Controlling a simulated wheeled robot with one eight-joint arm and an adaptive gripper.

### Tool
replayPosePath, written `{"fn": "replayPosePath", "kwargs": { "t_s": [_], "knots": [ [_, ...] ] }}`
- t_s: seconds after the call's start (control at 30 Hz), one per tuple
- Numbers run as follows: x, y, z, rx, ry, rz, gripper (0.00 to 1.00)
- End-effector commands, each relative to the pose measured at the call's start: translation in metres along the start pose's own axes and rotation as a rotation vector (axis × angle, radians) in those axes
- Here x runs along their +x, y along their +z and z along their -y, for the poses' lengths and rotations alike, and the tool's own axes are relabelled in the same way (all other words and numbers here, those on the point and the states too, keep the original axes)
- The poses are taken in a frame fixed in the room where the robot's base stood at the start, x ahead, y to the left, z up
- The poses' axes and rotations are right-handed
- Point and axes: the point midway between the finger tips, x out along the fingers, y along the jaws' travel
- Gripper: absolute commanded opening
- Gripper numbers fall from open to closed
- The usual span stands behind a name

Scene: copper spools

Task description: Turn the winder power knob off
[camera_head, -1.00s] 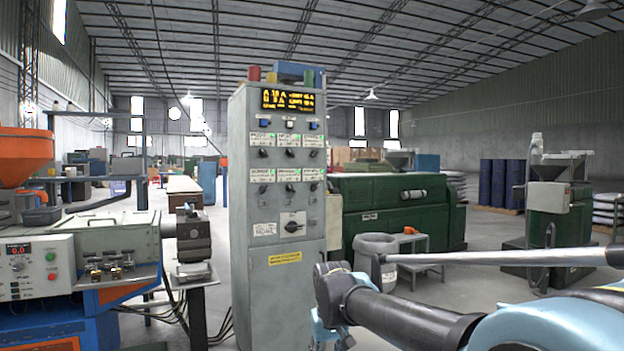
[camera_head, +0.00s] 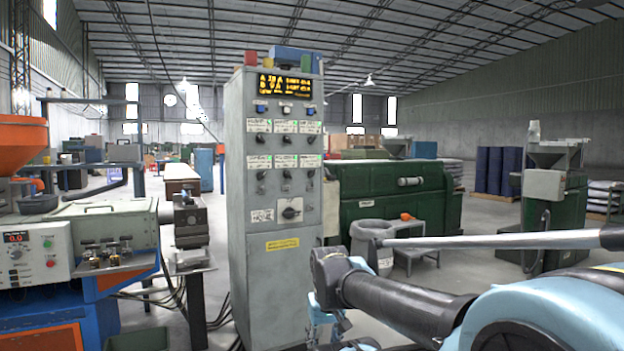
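A tall grey control cabinet (camera_head: 275,290) stands upright in the middle of the head view. It has a lit amber display (camera_head: 286,86) near the top and rows of small dark knobs with white labels below. A larger dark rotary knob (camera_head: 290,211) sits on a light plate in the lower part of the panel; which knob is the winder power knob cannot be read. My arm reaches in from the lower right. My gripper (camera_head: 325,325) is low, at the cabinet's lower right and apart from the knobs; its fingers are cut off or too unclear to read.
At left is an orange and blue machine with a white control box (camera_head: 32,256) and an orange hopper (camera_head: 20,143). A green machine (camera_head: 400,205) and a grey bin (camera_head: 372,240) stand behind and right of the cabinet. Open floor shows around the cabinet's base.

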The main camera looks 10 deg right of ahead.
Motion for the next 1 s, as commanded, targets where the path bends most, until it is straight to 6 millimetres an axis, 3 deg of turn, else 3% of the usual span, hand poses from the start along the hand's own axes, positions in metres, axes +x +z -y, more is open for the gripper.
{"fn": "replayPosePath", "kwargs": {
  "t_s": [0.13,0.27,0.6,1.0],
  "knots": [
    [-0.012,-0.002,0.004,0.021,-0.021,-0.023,0.67],
    [-0.030,-0.034,0.015,0.086,-0.082,-0.052,0.67],
    [-0.092,-0.159,0.045,0.350,-0.322,-0.162,0.67],
    [-0.156,-0.322,0.045,0.685,-0.613,-0.268,0.67]
  ]
}}
